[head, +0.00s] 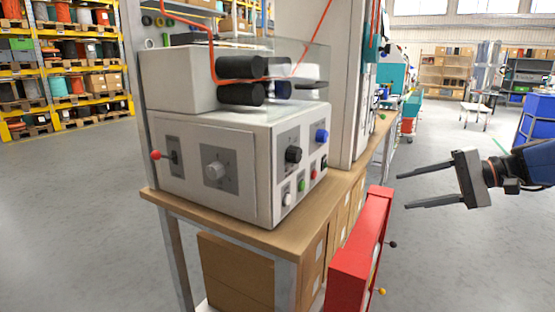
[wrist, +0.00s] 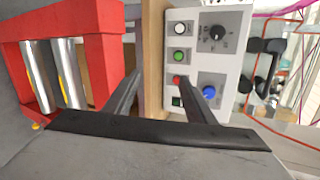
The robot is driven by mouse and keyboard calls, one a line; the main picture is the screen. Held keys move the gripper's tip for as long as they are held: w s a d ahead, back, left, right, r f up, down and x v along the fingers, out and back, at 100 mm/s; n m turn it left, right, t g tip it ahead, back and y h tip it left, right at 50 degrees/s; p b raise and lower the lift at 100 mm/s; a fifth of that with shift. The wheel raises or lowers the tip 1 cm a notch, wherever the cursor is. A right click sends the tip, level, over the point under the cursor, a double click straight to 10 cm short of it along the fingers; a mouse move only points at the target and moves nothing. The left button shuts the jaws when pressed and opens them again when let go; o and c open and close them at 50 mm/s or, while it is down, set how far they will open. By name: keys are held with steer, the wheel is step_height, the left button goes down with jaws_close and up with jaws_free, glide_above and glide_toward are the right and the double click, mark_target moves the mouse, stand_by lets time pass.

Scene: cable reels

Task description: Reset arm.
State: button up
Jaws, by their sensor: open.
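My gripper (head: 402,191) is open and empty at the right of the head view, with its two dark fingers pointing left. It hangs in free air to the right of the red frame and the wooden bench. In the wrist view my gripper (wrist: 158,82) shows its two black fingers spread apart. Past the fingers are the red frame and the machine's control panel. Nothing is between the fingers that I can see them touch.
A grey machine (head: 245,160) with knobs and black rollers stands on a wooden bench (head: 250,232). A red frame (head: 360,255) stands at the bench's right side; it also shows in the wrist view (wrist: 103,60). Floor right of it is clear. Shelves (head: 75,80) stand behind left.

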steer(key=s+a+f+n+g+h, duration=0.25)
steer(key=s+a+f+h, duration=0.45)
steer(key=s+f, duration=0.45)
steer(key=s+d+f+n+t+h, duration=0.2)
steer(key=s+d+f+n+h, duration=0.1)
steer(key=s+f, duration=0.4)
steer(key=shift+s+n+h, duration=0.65)
steer(key=shift+s+h, duration=0.45)
steer(key=shift+d, duration=0.1)
